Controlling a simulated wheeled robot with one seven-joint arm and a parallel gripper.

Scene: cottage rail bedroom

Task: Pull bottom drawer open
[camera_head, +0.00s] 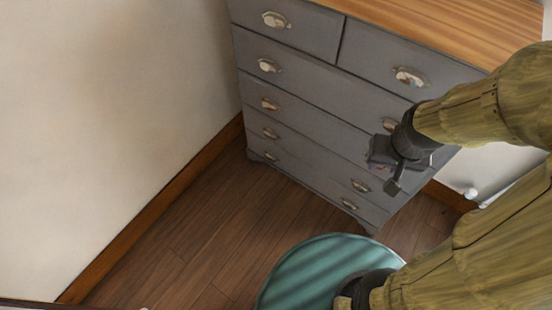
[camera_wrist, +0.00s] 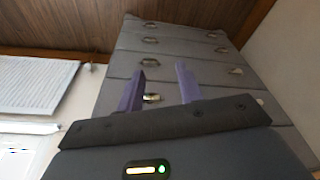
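A grey chest of drawers with a wooden top (camera_head: 440,20) stands against the wall. Its bottom drawer (camera_head: 308,179) is just above the floor and looks flush with the front. The drawer has a left metal pull (camera_head: 271,156) and a right metal pull (camera_head: 349,204). In the wrist view the floor is at the top, and the bottom drawer's pulls (camera_wrist: 151,24) show at the far end. My gripper (camera_head: 394,184) is in front of the chest's right side, apart from the bottom pulls. Its two fingers (camera_wrist: 161,86) are spread and empty, with a higher drawer's pull (camera_wrist: 152,98) visible between them.
A round teal surface (camera_head: 300,272) is in front of the chest at the lower middle. Bare wooden floor (camera_head: 205,235) lies to the left, bounded by a wall with a brown baseboard (camera_head: 150,217). A white slatted panel (camera_wrist: 38,85) shows in the wrist view.

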